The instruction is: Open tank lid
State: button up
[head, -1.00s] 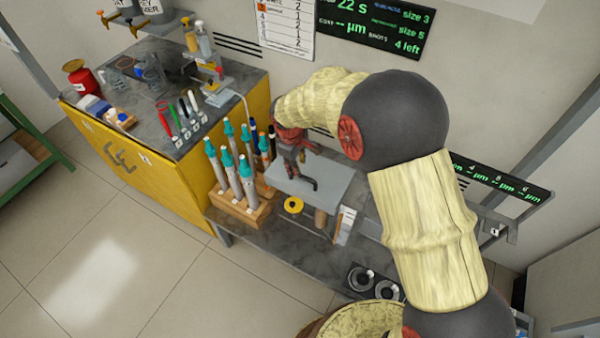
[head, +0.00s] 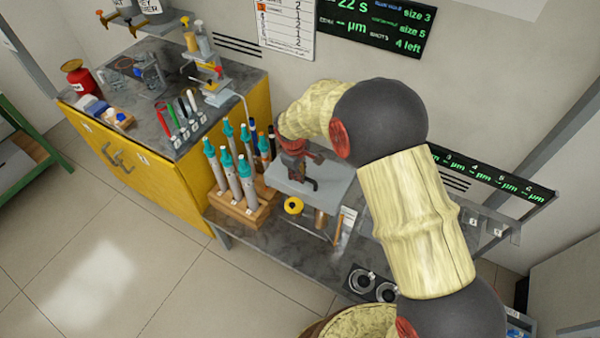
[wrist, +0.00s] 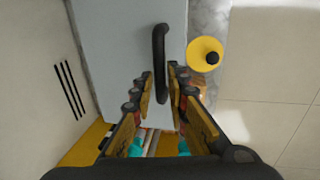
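The tank lid is a flat pale grey plate (head: 332,196) on the lower bench. It also fills the middle of the wrist view (wrist: 115,40). Its dark bar handle (wrist: 160,62) stands up near the lid's edge. My gripper (wrist: 162,78) is open, with one finger on each side of the handle's near end. I cannot tell whether either finger touches the handle. In the head view my gripper (head: 306,176) is over the lid and hides part of the handle. The lid looks closed; the tank below it is mostly hidden.
A wooden rack (head: 240,210) of teal-topped pens stands close left of the lid. A yellow round item with a black knob (head: 293,205) sits at the front, near the bench edge. A yellow cabinet (head: 140,165) is further left. The wall is behind.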

grip_shut()
dwell(0.3)
dwell(0.3)
